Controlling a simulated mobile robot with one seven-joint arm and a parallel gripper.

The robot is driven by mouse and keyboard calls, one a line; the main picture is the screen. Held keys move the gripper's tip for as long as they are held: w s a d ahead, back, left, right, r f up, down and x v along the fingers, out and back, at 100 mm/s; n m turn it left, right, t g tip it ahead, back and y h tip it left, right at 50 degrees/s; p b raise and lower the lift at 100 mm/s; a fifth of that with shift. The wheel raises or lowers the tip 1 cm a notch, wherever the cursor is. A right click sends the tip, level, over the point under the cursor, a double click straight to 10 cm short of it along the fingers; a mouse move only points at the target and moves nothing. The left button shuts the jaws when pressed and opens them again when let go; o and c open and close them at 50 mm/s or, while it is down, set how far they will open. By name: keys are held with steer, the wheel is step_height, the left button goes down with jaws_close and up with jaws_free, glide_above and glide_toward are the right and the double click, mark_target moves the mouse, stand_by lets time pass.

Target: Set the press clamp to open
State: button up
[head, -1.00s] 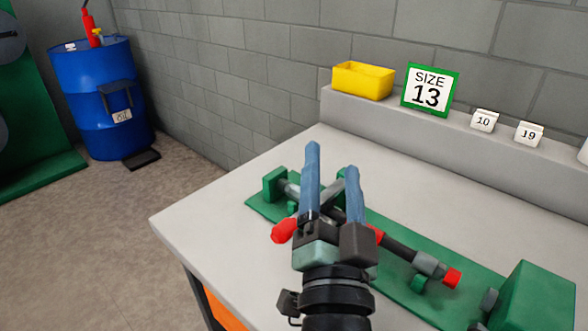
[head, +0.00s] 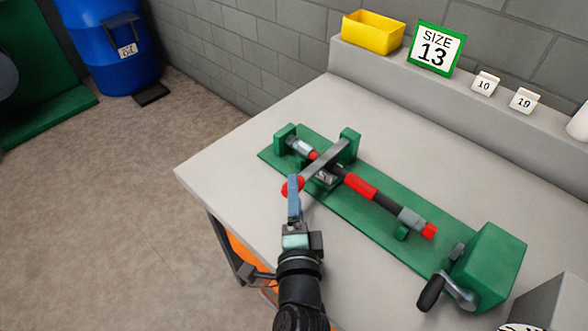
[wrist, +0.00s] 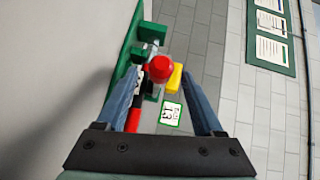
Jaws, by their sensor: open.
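The press clamp is a grey lever (head: 328,158) with a red knob (head: 290,188) at its near end. It runs from a green post (head: 350,142) across the red and black rod (head: 362,187) on the green press base (head: 410,215). My gripper (head: 293,182) is at the knob, seen nearly edge-on in the head view. In the wrist view, the blue fingers of my gripper (wrist: 160,72) are apart, with the red knob (wrist: 159,67) between their tips. Contact between fingers and knob cannot be told.
A green block with a crank handle (head: 432,292) is at the base's right end. A yellow bin (head: 372,32), a SIZE 13 sign (head: 435,48) and number tags 10 (head: 485,83) and 19 (head: 524,101) stand on the back ledge. The table (head: 245,155) is bare left of the press.

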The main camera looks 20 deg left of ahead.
mark_target(321, 163)
steer(key=x, duration=0.6)
steer(key=shift+w+a, duration=0.15)
steer(key=shift+w, duration=0.2)
steer(key=shift+c, duration=0.2)
jaws_close()
stand_by(1.0)
